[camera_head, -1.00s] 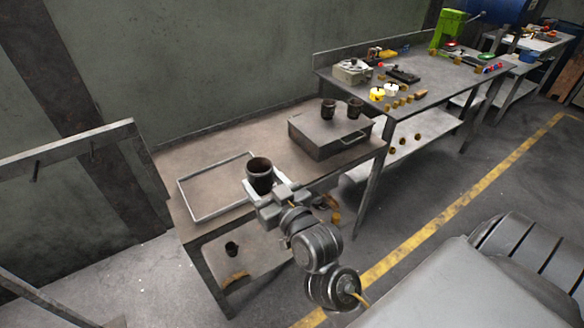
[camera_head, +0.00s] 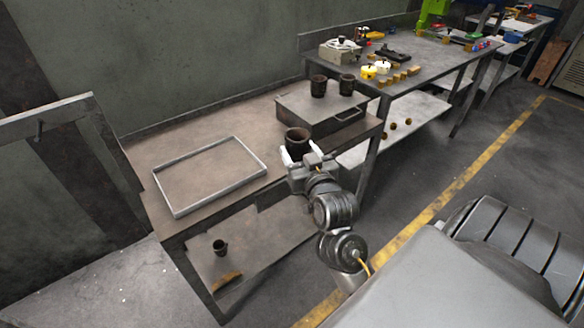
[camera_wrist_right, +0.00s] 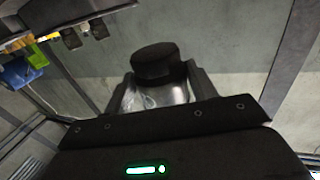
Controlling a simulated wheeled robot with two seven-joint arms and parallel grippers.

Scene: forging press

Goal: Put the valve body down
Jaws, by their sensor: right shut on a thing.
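The valve body (camera_head: 297,138) is a dark, cup-shaped metal piece. My right gripper (camera_head: 299,154) is shut on it near the front edge of the workbench (camera_head: 150,152), to the right of the tray and in front of the grey case. Whether it touches the bench cannot be told. In the right wrist view the dark piece (camera_wrist_right: 158,62) sits between the two fingers of my right gripper (camera_wrist_right: 160,88). An empty rectangular tray (camera_head: 168,206) with a light metal rim lies on the bench to the left. My left gripper is not in view.
A grey case (camera_head: 318,128) with a handle bears two dark cups (camera_head: 318,86). A lower shelf holds another dark cup (camera_head: 220,247). A second table (camera_head: 440,62) with small parts stands at the right. The bench left of the tray is bare.

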